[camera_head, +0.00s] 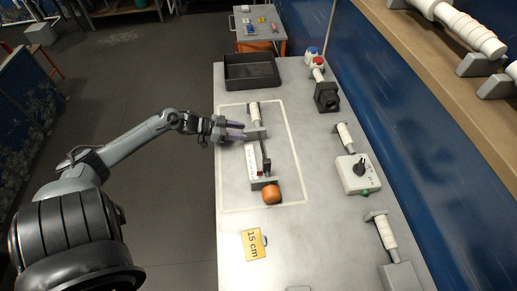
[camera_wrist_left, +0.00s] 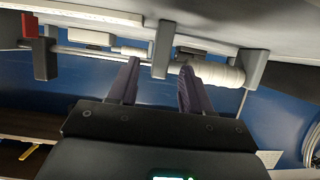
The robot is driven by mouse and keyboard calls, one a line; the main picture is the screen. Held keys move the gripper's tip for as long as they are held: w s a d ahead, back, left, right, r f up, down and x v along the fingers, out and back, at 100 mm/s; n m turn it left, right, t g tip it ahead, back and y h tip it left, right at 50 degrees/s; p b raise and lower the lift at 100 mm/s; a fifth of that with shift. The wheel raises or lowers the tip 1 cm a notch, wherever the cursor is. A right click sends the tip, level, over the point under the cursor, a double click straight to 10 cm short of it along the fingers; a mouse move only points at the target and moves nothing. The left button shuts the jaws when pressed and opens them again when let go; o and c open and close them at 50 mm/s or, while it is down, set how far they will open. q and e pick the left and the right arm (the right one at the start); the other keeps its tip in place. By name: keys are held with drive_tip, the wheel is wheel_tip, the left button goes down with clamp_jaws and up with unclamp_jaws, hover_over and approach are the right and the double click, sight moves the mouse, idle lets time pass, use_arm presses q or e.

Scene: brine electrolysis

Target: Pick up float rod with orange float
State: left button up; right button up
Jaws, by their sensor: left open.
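The float rod (camera_head: 266,150) lies lengthwise on the bench inside a pale outlined rectangle. It has a white grip (camera_head: 255,113) at its far end, grey plates (camera_head: 257,132) along it, and an orange float (camera_head: 272,195) at its near end. My left gripper (camera_head: 243,131) is open, its purple fingers pointing right at the plate just below the white grip. In the left wrist view the open fingers (camera_wrist_left: 160,66) are spread on either side of a grey plate (camera_wrist_left: 163,45), with the white grip (camera_wrist_left: 222,76) to the right. Whether they touch it is unclear. The orange float is not seen there.
A black tray (camera_head: 252,71) stands at the far end of the bench. A white box with a black knob (camera_head: 358,172) and other grip-handled items line the right side. A yellow "15 cm" card (camera_head: 252,244) lies nearer. The bench (camera_head: 325,255) is clear around the card.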

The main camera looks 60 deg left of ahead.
sight(246, 130)
use_arm(q)
drive_tip(key=shift+b+x, duration=0.35)
drive_tip(key=shift+x, duration=1.2)
drive_tip(key=shift+c, duration=0.5)
drive_tip(key=shift+r, duration=0.1)
clamp_jaws()
